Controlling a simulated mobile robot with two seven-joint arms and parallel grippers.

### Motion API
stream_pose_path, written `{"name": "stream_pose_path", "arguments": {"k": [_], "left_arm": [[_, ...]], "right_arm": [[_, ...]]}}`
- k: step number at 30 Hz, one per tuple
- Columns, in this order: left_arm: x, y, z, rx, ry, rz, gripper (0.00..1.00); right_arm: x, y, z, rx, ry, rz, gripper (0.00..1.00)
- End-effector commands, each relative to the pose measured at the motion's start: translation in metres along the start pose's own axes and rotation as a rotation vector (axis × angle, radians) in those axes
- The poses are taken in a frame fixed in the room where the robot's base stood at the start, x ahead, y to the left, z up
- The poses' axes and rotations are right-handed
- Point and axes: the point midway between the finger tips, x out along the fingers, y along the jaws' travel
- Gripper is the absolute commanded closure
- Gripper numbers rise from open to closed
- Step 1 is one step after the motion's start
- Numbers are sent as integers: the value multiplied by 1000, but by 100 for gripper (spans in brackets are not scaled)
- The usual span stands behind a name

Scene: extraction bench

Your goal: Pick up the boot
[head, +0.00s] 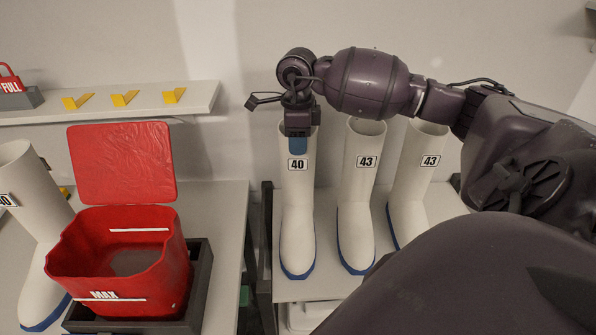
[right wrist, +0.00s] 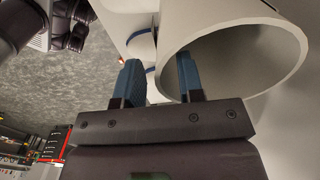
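A white boot with a blue sole and a "40" label (head: 297,215) stands upright on the right-hand bench. My right gripper (head: 298,146) points down at the top of this boot. In the right wrist view the boot's round opening (right wrist: 285,45) is close. One blue finger is inside the rim and the other is outside, with the wall between them and a gap still showing. The gripper (right wrist: 160,78) looks open around the rim. Two more white boots, both labelled "43", stand to the right: the middle one (head: 356,205) and the right one (head: 408,195). My left gripper is out of view.
A red bin (head: 120,270) marked "MAX", its lid (head: 122,160) raised, sits in a dark tray (head: 203,275) on the left bench. Another white boot (head: 30,235) stands left of it. A wall shelf (head: 150,107) holds yellow wedges. A gap separates the two benches.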

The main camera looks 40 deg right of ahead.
Motion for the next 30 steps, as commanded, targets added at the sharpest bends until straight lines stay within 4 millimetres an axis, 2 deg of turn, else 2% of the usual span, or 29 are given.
{"name": "stream_pose_path", "arguments": {"k": [5,17,30], "left_arm": [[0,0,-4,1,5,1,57],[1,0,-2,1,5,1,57],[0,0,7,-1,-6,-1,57]], "right_arm": [[9,0,0,-1,0,0,65],[9,0,0,-1,0,-1,65],[13,0,0,-1,1,-1,65]]}}
